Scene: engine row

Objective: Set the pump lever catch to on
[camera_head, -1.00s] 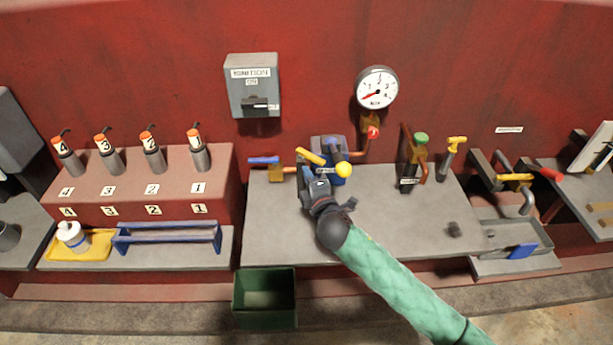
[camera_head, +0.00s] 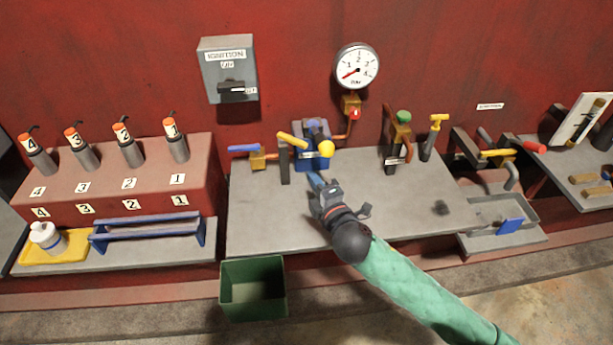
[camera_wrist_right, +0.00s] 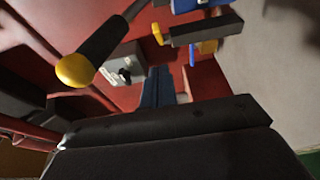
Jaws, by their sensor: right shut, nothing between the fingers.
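The blue pump (camera_head: 312,160) stands at the back of the grey bench. Its lever ends in a yellow ball knob (camera_head: 326,149), which shows large on a dark rod in the wrist view (camera_wrist_right: 75,70). Left of the pump is a dark upright bar (camera_head: 284,165), with a yellow handle (camera_head: 292,139) near its top. I cannot tell which part is the catch or read its setting. My right gripper (camera_head: 316,181) is shut and empty, just in front of the pump; its blue fingers show in the wrist view (camera_wrist_right: 160,86). My left gripper is not in view.
A blue-handled valve (camera_head: 245,148) is left of the pump. A gauge (camera_head: 357,66) hangs above; a green-topped fitting (camera_head: 403,118) stands right. The grey ignition box (camera_head: 228,70) is on the wall. A green bin (camera_head: 253,289) is below. The bench front (camera_head: 270,215) is clear.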

